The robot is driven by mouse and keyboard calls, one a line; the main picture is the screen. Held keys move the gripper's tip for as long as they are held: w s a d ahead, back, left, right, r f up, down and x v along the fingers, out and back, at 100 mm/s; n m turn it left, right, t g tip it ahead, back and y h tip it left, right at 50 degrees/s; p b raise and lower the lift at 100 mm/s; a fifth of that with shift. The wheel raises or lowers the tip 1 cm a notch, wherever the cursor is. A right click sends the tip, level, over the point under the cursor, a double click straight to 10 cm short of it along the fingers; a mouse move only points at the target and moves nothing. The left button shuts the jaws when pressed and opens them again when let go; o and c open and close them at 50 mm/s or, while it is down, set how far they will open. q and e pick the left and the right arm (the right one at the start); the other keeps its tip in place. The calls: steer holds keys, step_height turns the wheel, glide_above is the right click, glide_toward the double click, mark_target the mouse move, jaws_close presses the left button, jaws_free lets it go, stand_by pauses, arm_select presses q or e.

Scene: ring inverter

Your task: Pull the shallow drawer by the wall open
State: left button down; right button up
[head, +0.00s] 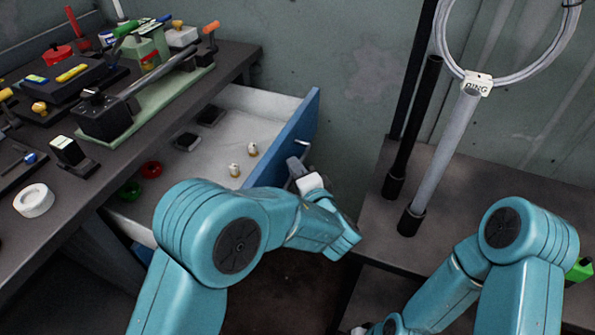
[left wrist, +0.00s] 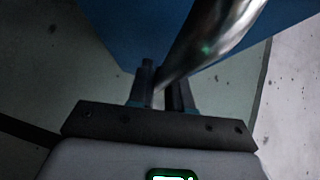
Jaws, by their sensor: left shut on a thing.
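The shallow drawer by the wall has a blue front (head: 294,135) and a pale inside (head: 262,103). It stands pulled out from under the dark workbench, with several small items inside. My left gripper (head: 298,168) is at the outer face of the drawer front, shut on its metal handle. In the left wrist view the two dark fingers (left wrist: 163,88) close around the shiny curved handle (left wrist: 215,38), with the blue front (left wrist: 120,30) behind it. My right arm shows at the lower right; its gripper is not clearly visible.
The workbench (head: 225,62) at the left carries tools, a white tape roll (head: 34,200) and several small devices. A grey bench (head: 375,222) at the right holds upright poles and a large ring (head: 447,58). Dark floor shows between the benches.

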arm_select(q)
steer(key=shift+a, duration=0.15)
steer(key=c, duration=1.2)
jaws_free()
arm_select(e)
steer(key=shift+a, duration=0.15)
arm_select(q)
steer(key=shift+o, duration=0.2)
arm_select(e)
steer(key=shift+f, duration=0.1)
